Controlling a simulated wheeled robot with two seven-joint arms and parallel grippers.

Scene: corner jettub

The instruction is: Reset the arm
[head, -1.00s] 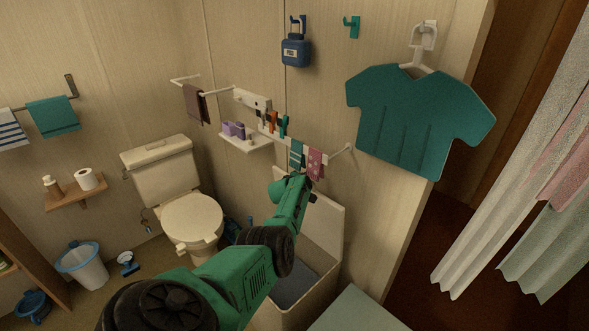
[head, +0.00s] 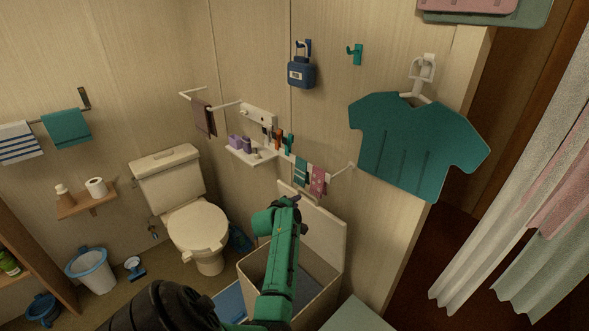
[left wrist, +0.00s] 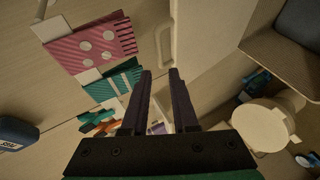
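My green left arm comes up from the bottom of the head view, with its dark gripper (head: 297,200) small at the far end, in front of the raised lid of a cream bin. In the left wrist view the two dark fingers of my left gripper (left wrist: 161,76) stand apart with nothing between them. A pink dotted towel (left wrist: 95,50) and a teal striped towel (left wrist: 112,83) hang to their left, apart from the fingers. My right gripper is in neither view.
The open cream bin (head: 322,225) stands below my left arm. A wall rail holds small towels (head: 318,181) beyond the gripper. A toilet (head: 197,228) is to the left. A teal shirt (head: 415,147) hangs on the right wall, near curtains (head: 480,225).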

